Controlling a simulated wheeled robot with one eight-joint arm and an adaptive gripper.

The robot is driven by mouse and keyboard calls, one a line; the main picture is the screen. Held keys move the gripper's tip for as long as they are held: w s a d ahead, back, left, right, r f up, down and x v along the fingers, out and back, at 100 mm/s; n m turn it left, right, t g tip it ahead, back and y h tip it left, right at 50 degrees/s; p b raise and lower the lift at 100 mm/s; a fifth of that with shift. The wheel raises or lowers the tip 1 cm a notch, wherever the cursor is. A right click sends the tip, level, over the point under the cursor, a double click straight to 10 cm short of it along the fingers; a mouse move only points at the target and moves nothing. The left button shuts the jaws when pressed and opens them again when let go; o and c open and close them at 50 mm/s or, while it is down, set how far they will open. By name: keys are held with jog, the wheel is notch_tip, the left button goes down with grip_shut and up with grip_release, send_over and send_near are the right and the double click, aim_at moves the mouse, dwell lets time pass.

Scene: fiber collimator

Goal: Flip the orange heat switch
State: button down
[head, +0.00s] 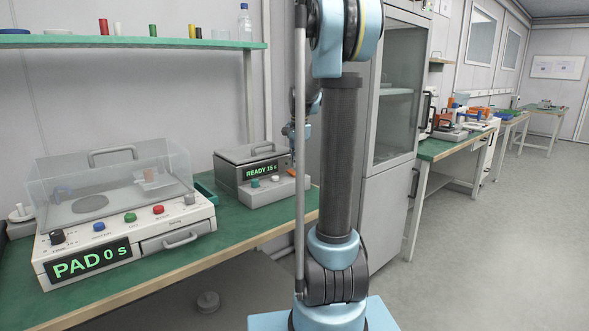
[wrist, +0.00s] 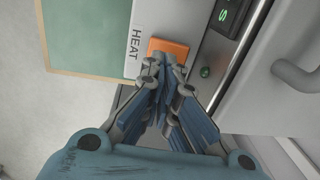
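The orange heat switch (wrist: 168,48) shows in the wrist view beside a white label reading HEAT (wrist: 135,45). My gripper (wrist: 163,68) points at it with its fingers closed together and nothing seen between them. The fingertips overlap the switch's lower edge in the picture; I cannot tell whether they touch it. In the head view, a grey device (head: 262,165) reads READY 15 s, and my arm column hides part of the area at its right.
A white device with a clear lid (head: 110,180) and a PAD 0 s display stands at the left of the green bench (head: 245,232). A shelf (head: 130,42) hangs above. In the wrist view, a green button (wrist: 205,71) and a grey handle (wrist: 295,75) lie right of the switch.

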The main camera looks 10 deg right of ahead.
notch_tip(320, 180, up, 11)
jog(key=s+d, duration=0.1)
jog(key=s, duration=0.2)
jog(key=s+a+f+n, duration=0.1)
jog(key=s+f+n, duration=0.3)
jog(key=s, duration=0.6)
jog(key=s+a+f+n, duration=0.2)
jog(key=s+f, duration=0.4)
jog(key=s, duration=0.4)
jog(key=s+f+n+t, duration=0.1)
jog(key=s+f+n, duration=0.5)
jog(key=s+f, duration=0.7)
notch_tip(320, 180, down, 2)
jog(key=shift+s+a+f+h, duration=0.2)
jog(key=shift+s+a+h, duration=0.1)
jog(key=shift+a, duration=0.05)
